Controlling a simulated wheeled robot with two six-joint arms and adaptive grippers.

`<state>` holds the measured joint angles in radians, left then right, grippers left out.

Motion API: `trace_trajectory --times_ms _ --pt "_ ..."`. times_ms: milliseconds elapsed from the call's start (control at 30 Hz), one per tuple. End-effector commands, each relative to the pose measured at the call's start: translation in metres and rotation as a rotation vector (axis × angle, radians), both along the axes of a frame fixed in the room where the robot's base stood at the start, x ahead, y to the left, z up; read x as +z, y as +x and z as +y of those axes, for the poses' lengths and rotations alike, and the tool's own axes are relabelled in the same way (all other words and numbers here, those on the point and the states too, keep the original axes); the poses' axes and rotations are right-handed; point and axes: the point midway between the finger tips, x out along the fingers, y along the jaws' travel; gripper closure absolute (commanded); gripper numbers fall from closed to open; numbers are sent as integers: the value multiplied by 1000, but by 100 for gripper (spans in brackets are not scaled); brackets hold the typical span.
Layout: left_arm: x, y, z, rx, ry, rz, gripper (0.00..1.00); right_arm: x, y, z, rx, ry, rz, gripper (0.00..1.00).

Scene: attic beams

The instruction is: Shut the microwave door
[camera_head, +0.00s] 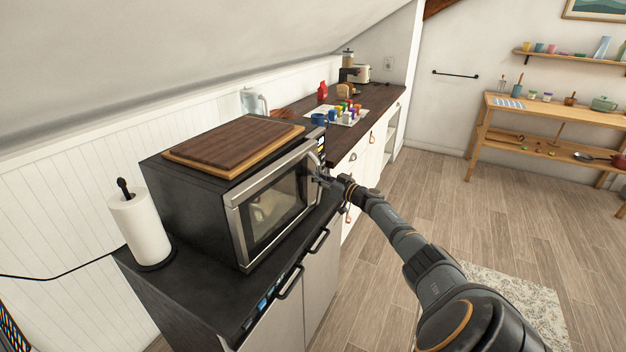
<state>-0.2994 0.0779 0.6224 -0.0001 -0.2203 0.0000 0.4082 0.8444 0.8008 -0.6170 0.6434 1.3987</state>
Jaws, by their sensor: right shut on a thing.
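The microwave (185,195) is a dark box on the black-topped cabinet, with its front facing right. Its door (238,225) has a silver frame and a dark window. The door stands close to the front of the body; I cannot tell whether a small gap is left at its right edge. The silver handle (314,158) is at that right edge. My right gripper (320,177) is at the handle, shut on it, and its fingers are small and partly hidden. My left gripper is not in view.
A wooden board (232,149) lies on the microwave. A paper towel roll (139,229) stands to its left. Behind are a jug (252,102), blue mugs (319,119) and a tray of small colored items (345,115).

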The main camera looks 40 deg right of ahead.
Motion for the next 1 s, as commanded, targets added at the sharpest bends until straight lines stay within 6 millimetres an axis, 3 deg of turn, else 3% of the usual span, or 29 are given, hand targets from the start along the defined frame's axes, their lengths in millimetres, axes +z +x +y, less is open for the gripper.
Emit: trace_trajectory --times_ms 267,300,400,867,1000 --pt "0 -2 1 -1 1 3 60 -1 0 1 1 5 0 100" --pt "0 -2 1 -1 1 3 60 -1 0 1 1 5 0 86" --pt "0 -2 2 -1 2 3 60 -1 0 1 2 4 0 74" --pt "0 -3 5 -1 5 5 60 -1 -1 1 1 1 0 74" --pt "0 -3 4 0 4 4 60 -2 -11 -1 0 -3 3 74"
